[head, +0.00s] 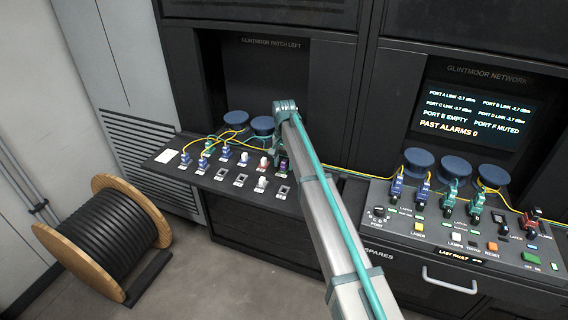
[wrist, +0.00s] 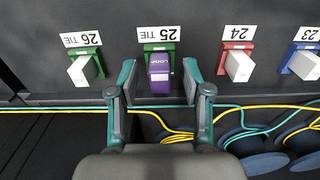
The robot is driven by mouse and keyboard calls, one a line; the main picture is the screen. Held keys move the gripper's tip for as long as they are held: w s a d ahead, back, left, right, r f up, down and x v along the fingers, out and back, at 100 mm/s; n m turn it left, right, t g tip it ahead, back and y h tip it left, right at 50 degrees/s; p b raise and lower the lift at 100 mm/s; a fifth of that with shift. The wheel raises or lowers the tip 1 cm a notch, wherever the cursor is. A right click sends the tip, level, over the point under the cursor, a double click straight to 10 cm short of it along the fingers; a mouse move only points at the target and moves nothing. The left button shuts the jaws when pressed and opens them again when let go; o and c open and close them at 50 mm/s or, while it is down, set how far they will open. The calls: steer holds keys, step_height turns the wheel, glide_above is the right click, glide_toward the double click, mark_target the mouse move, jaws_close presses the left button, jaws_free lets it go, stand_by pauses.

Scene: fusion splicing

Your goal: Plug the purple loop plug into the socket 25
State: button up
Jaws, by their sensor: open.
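The purple loop plug (wrist: 160,76), with upside-down lettering on its top, stands at the green-framed socket 25 (wrist: 148,47), under the label "25 TIE". It looks in line with the socket, but I cannot tell how deep it sits. My gripper (wrist: 159,88) is open, with one finger on each side of the plug and a visible gap at both sides.
White plugs stand at green socket 26 (wrist: 84,69), red socket 24 (wrist: 238,66) and blue socket 23 (wrist: 304,65), close to either side. Yellow and teal fibres (wrist: 258,108) run behind my fingers. The right console (head: 440,225) holds more plugs and buttons.

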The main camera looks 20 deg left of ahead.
step_height(320, 180, up, 12)
steer(key=shift+f, duration=0.15)
stand_by(0.3)
steer(key=shift+s, duration=0.1)
